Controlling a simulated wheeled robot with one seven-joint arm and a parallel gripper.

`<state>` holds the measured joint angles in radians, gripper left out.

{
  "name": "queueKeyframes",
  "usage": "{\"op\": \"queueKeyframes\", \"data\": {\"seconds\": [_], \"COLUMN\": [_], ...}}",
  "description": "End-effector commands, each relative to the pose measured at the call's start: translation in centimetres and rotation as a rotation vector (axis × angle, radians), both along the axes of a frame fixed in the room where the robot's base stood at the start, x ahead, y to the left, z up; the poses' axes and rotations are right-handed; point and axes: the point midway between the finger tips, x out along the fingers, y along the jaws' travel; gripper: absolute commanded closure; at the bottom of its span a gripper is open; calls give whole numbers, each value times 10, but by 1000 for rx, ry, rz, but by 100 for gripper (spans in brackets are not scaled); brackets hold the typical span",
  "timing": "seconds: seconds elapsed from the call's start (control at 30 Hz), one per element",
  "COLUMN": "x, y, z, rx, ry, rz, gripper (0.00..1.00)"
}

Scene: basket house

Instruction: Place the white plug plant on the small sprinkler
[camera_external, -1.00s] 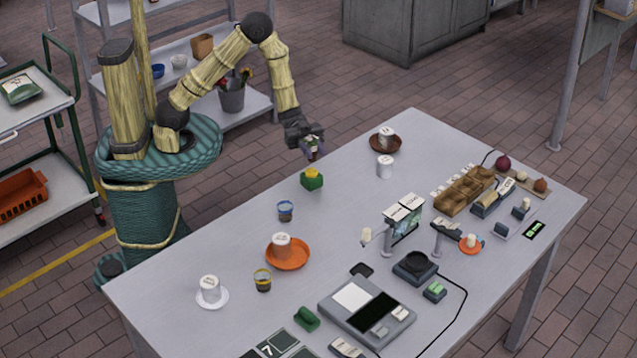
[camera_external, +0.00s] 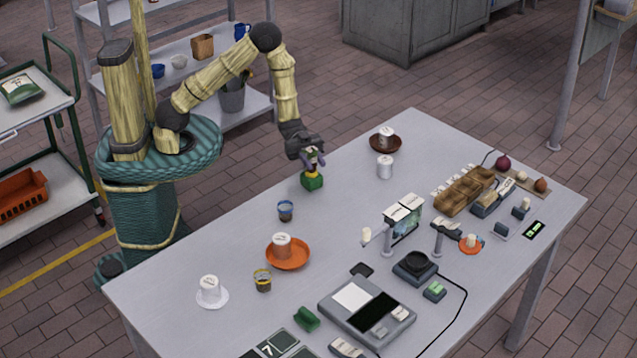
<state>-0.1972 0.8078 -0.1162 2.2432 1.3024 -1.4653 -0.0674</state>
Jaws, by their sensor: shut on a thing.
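I cannot surely tell which thing is the small sprinkler; the green block is the one under my gripper.
A white cup (camera_external: 385,166) and a brown dish (camera_external: 385,143) stand right of my gripper. A blue-banded cup (camera_external: 285,210) and an orange plate (camera_external: 288,254) stand nearer. A small two-panel stand (camera_external: 404,218) is further right. The table around the green block is clear.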

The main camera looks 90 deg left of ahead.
Motion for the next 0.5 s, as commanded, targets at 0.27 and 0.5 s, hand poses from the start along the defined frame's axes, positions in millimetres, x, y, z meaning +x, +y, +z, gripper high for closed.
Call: {"op": "queueKeyframes", "data": {"seconds": [0.27,0.5], "x": [0,0], "y": [0,0], "z": [0,4], "rx": [0,0], "ry": [0,0], "rz": [0,0], "gripper": [52,52]}}
